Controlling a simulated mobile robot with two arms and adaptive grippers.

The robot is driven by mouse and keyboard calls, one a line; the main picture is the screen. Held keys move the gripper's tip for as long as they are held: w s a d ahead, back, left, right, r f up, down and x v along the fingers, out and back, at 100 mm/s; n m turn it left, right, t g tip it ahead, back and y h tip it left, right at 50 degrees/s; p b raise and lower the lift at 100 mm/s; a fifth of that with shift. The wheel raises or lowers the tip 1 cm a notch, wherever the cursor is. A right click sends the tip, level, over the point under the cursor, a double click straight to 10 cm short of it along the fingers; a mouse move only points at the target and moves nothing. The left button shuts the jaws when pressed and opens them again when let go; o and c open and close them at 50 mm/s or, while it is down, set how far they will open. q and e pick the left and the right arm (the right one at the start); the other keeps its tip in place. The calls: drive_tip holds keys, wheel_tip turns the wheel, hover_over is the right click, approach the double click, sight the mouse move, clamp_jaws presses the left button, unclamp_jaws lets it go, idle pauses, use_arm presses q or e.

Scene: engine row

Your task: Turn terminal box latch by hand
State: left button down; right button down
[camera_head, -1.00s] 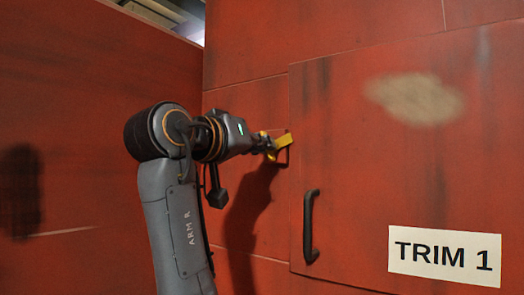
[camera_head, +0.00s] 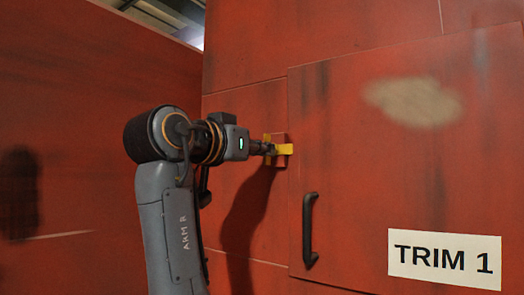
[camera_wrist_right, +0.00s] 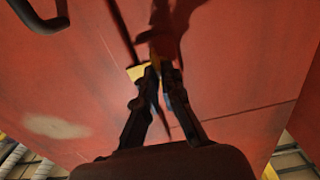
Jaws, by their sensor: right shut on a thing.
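The yellow latch (camera_head: 285,149) sits at the left edge of the red box door (camera_head: 350,150), above the door's black handle. My right gripper (camera_head: 268,148) reaches it from the left and is shut on it. In the right wrist view the two dark fingers of my right gripper (camera_wrist_right: 161,70) come together at the yellow latch (camera_wrist_right: 137,72). The fingers hide part of the latch, so its exact angle is hard to tell. My left gripper is not in view.
The black handle (camera_head: 309,230) stands out from the door below and right of the latch. A white "TRIM 1" label (camera_head: 445,258) is at the lower right. A red wall (camera_head: 90,130) stands close on the left, behind my arm.

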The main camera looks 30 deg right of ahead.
drive_tip(key=shift+a+f, duration=0.1)
drive_tip(key=shift+f, duration=0.05)
drive_tip(key=c, duration=1.7)
unclamp_jaws()
drive_tip(key=shift+o, duration=1)
drive_tip(key=shift+a, duration=0.15)
drive_tip(key=shift+s+a+r, duration=0.1)
drive_tip(key=shift+a+r, duration=0.05)
drive_tip(key=shift+r, duration=0.05)
drive_tip(key=v, duration=1.2)
drive_tip(key=shift+f, duration=0.1)
